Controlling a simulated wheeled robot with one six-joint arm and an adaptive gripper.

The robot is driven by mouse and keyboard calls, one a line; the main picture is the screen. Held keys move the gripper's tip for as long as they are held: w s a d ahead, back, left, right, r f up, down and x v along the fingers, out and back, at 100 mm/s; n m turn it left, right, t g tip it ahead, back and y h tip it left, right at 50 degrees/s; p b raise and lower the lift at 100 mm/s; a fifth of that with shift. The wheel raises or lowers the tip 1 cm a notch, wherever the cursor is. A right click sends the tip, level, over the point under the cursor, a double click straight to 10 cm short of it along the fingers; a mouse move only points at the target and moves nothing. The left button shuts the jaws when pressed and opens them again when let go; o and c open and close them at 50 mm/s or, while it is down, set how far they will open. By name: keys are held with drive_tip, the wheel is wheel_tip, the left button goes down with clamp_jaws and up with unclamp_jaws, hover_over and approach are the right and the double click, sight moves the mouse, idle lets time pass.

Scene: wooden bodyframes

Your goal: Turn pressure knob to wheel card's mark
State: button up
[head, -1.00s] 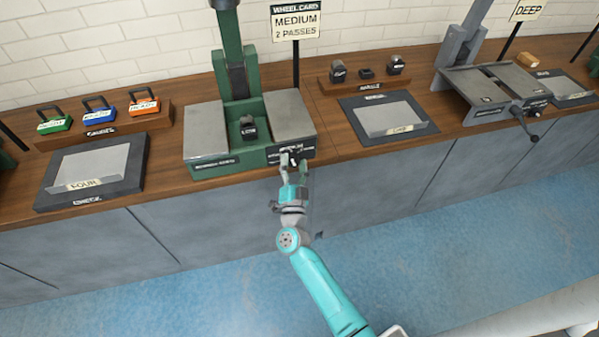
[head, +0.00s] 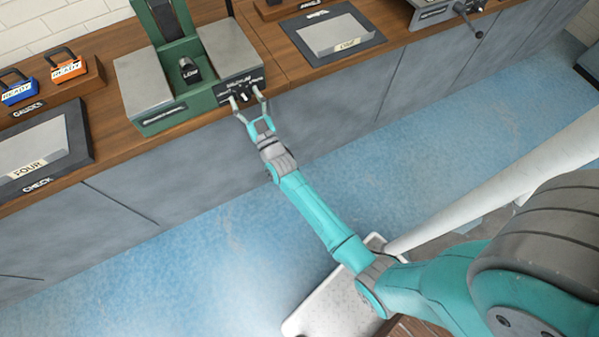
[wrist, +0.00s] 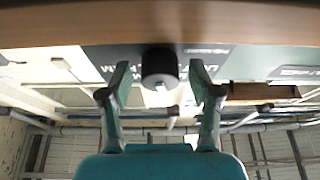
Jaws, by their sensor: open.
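The pressure knob (head: 244,97) is on the front panel of the green machine (head: 165,122), below its right grey plate. In the wrist view the knob (wrist: 160,66) is a dark round cylinder with a pale mark at its lower edge. My gripper (head: 247,99) is open in front of the panel, one finger on each side of the knob. The wrist view shows gaps between the knob and both fingers of my gripper (wrist: 161,80). A black block (head: 190,72) on the machine has a label that seems to read LOW. The wheel card is outside the current views.
A check pad (head: 75,118) with a FOUR plate lies to the left, near blue (head: 17,88) and orange (head: 67,66) READY tags. Another pad (head: 368,38) and a machine with a crank (head: 467,18) are to the right. Blue floor is open before the cabinets.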

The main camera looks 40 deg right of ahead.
drive_tip(key=shift+n+y, duration=0.4)
drive_tip(key=shift+n, duration=0.1)
drive_tip(key=s+a+f+g+y, duration=0.1)
drive_tip(key=s+a+f, duration=0.1)
drive_tip(key=s, duration=1.2)
drive_tip(key=s+a+f+n+g+y, duration=0.1)
drive_tip(key=s+a+f, duration=0.2)
drive_tip(key=s, duration=1.2)
drive_tip(key=shift+s+a+g+y, duration=0.3)
drive_tip(key=shift+a+g, duration=0.1)
drive_tip(key=shift+a, duration=0.5)
drive_tip(key=shift+w+f, duration=0.1)
drive_tip(key=shift+w, duration=0.05)
drive_tip(key=w+d+r+m+t+h, duration=0.1)
drive_tip(key=w+d, duration=0.1)
drive_tip(key=w, duration=0.7)
drive_tip(key=w+d+r+m+h, duration=0.1)
drive_tip(key=w+d+r, duration=0.1)
drive_tip(key=w, duration=0.8)
drive_tip(key=w+d+r+m+t+h, duration=0.1)
drive_tip(key=w+d+r+h, duration=0.1)
drive_tip(key=w, duration=0.8)
drive_tip(key=shift+d+r+m+t, duration=0.15)
drive_tip(key=shift+d+m+t, duration=0.15)
drive_tip(key=shift+d, duration=0.05)
